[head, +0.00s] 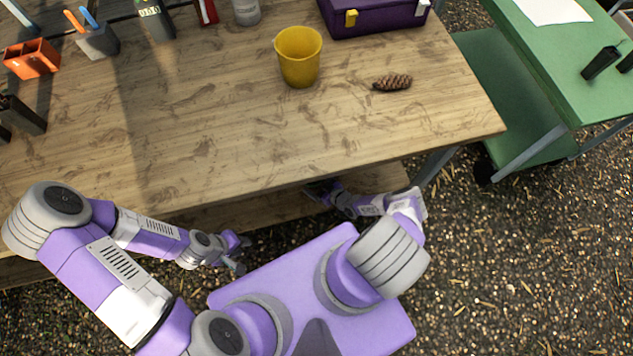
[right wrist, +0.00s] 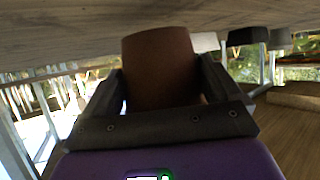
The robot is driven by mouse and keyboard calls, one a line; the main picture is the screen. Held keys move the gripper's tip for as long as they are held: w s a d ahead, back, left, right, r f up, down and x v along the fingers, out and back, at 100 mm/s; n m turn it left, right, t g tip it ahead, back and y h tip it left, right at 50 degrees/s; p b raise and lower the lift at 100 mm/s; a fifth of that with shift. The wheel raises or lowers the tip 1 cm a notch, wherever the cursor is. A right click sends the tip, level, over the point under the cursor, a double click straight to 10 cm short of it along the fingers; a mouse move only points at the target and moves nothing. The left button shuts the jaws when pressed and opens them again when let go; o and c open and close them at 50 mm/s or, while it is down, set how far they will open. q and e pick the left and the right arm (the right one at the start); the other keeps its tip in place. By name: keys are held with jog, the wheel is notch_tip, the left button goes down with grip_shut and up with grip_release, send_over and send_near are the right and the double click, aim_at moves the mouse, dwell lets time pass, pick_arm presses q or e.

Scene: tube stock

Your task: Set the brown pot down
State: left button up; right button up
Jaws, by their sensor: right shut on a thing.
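The brown pot (right wrist: 160,65) is in the right wrist view, between the two dark fingers of my right gripper (right wrist: 160,95), which is shut on it. A wooden surface (right wrist: 60,35) spans the top of that view, close to the pot; I cannot tell whether they touch. In the head view my right gripper (head: 318,192) is at the front edge of the workbench (head: 200,130), low and partly hidden under the top. The pot cannot be made out there. My left gripper (head: 240,254) is in front of the bench, fingers apart and empty.
A yellow pot (head: 299,58) and a pinecone (head: 392,82) stand on the bench top. A purple box (head: 370,18) is at the back, an orange block (head: 32,58) and a pen holder (head: 98,42) at the left. The front middle is clear. A green cart (head: 560,70) stands right.

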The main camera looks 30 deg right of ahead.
notch_tip(320, 180, down, 2)
jog(key=shift+f+b, duration=0.25)
jog(key=shift+b, duration=0.3)
jog(key=shift+r, duration=0.1)
jog(key=o, duration=0.7)
jog(key=shift+o, duration=0.2)
jog(key=p+v, duration=0.4)
jog(key=v, duration=0.8)
